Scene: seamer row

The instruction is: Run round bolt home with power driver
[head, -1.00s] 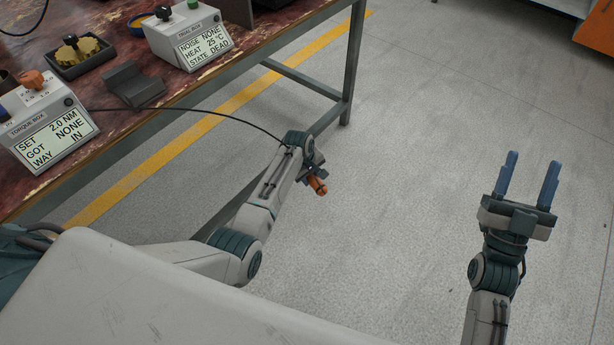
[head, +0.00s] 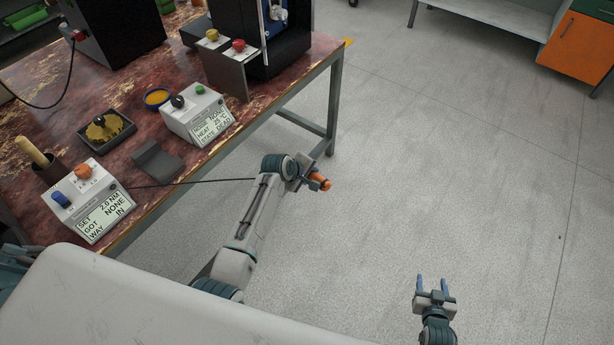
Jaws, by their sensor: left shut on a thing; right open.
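My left gripper (head: 305,174) is shut on an orange-and-dark tool, likely the power driver (head: 321,182), held over the floor beyond the table's front edge. Only its orange part shows clearly; the fingers are mostly hidden. A thin black cable runs from the torque box (head: 90,212) towards it. The torque box reads SET 2.0 NM, GOT NONE, WAY IN, and has an orange knob and a blue knob. My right gripper (head: 434,285) is open and empty over the floor at the lower right. I cannot make out the round bolt.
The worn red table (head: 190,188) bears a grey cradle (head: 158,160), a dark tray (head: 124,138) with a brass-coloured part, a yellow-filled bowl (head: 158,97) and a second display box (head: 196,116) reading STATE DEAD. A black machine (head: 236,30) stands behind. The floor at right is clear.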

